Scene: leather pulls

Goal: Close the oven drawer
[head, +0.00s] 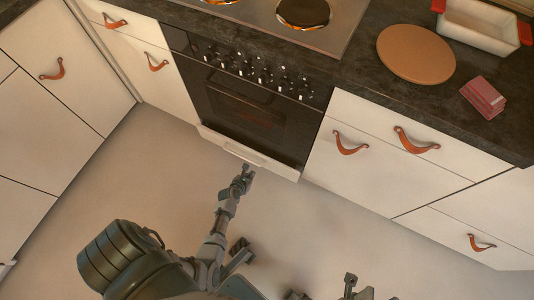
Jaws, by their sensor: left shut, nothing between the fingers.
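The oven drawer (274,166) is the low white-fronted panel under the dark oven (245,110). Its front stands out a little from the oven face, so it looks slightly open. My left gripper (247,170) is shut and empty, just in front of the drawer front near its middle. I cannot tell whether it touches the drawer. Grey parts of mine show at the bottom edge, right of centre. They may be my right gripper, but its fingers cannot be made out clearly.
White cabinets with leather pulls flank the oven, with one pull (351,143) right of it. The dark counter (350,75) above holds a round board (416,54), a white dish (478,27) and a reddish stack (483,98). The floor (330,225) around the arm is clear.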

